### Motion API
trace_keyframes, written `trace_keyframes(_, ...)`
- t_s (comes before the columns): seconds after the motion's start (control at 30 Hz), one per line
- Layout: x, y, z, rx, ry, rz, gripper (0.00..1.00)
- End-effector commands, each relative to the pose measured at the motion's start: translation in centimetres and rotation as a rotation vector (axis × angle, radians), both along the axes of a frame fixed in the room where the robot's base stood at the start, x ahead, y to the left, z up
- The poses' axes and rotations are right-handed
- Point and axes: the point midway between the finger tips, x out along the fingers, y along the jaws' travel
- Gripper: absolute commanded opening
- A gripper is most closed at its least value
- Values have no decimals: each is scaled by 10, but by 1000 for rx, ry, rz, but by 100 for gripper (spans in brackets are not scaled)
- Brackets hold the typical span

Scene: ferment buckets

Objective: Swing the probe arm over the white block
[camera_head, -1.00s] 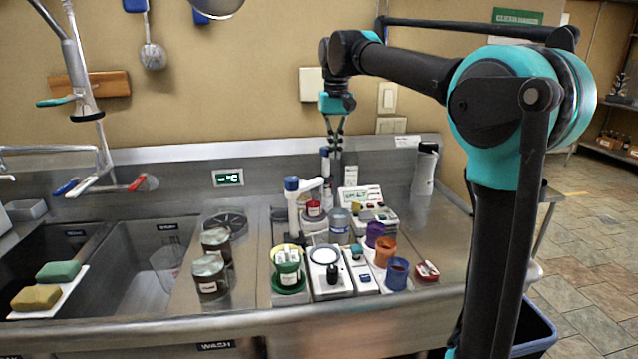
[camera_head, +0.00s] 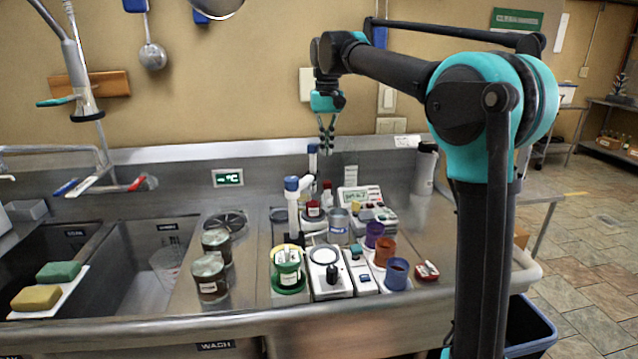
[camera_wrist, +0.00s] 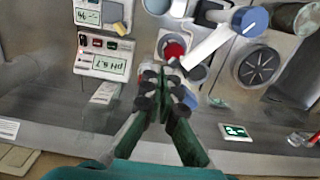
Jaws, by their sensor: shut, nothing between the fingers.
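The probe arm is a white post with a blue cap (camera_head: 291,184) and a short white arm reaching right from its top. In the wrist view, its white arm (camera_wrist: 212,43) slants down-left from the blue cap (camera_wrist: 250,20), ending close to my fingertips. My gripper (camera_head: 326,150) is shut and empty, above the back of the counter, fingers pointing down. In the wrist view, my fingertips (camera_wrist: 167,73) lie just below a red-topped item (camera_wrist: 174,50). Touching cannot be told. A white block-like unit with a round top (camera_head: 331,287) stands at the front; whether it is the named block is unclear.
A pH meter (camera_head: 361,194) stands behind a metal can (camera_head: 339,225). Purple, orange and blue cups (camera_head: 397,274) stand right. A second blue-capped post (camera_head: 312,150) rises near my gripper.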

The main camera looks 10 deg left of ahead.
Motion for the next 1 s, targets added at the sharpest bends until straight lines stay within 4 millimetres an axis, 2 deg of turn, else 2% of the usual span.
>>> trace_keyframes(0.53,-9,-12,2,0,0,1,0)
trace_keyframes(1.0,-8,-12,35,0,0,1,0)
